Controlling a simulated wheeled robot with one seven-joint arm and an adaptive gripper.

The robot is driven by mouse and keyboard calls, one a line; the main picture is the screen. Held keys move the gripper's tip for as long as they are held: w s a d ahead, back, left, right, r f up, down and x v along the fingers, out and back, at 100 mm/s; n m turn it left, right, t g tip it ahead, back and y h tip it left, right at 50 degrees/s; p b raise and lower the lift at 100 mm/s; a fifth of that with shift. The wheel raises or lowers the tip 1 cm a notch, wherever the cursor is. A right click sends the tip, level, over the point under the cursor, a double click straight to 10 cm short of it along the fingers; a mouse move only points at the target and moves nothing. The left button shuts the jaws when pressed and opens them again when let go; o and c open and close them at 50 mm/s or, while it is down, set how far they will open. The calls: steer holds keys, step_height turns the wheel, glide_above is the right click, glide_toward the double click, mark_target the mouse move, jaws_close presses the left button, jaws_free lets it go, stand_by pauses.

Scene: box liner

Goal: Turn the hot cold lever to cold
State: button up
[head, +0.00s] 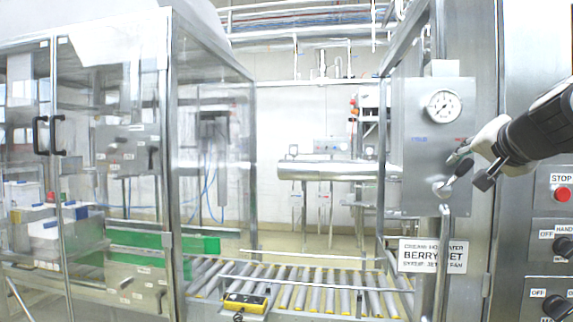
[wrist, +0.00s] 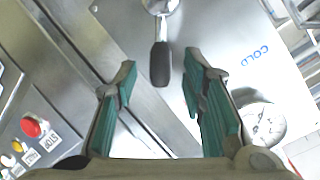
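The lever has a black handle (wrist: 160,65) on a round metal pivot (wrist: 160,6). In the head view the lever (head: 461,168) slants up and right from its pivot, towards the side of the red label (head: 456,140); the blue label (head: 419,139) is to the left. The word COLD (wrist: 255,55) reads in the wrist view, right of the lever. My gripper (wrist: 158,82) is open, with one green-padded finger on each side of the handle's end and clear gaps to both. In the head view my gripper (head: 472,166) is at the lever, partly overlapping it.
A pressure gauge (head: 445,106) is on the panel above the lever, also in the wrist view (wrist: 262,124). A red stop button (head: 562,194) and black knobs are at the right. A white sign (head: 432,256) hangs below. A roller conveyor (head: 300,292) runs left of the panel.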

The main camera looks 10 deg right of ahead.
steer(key=shift+x, duration=0.85)
jaws_close()
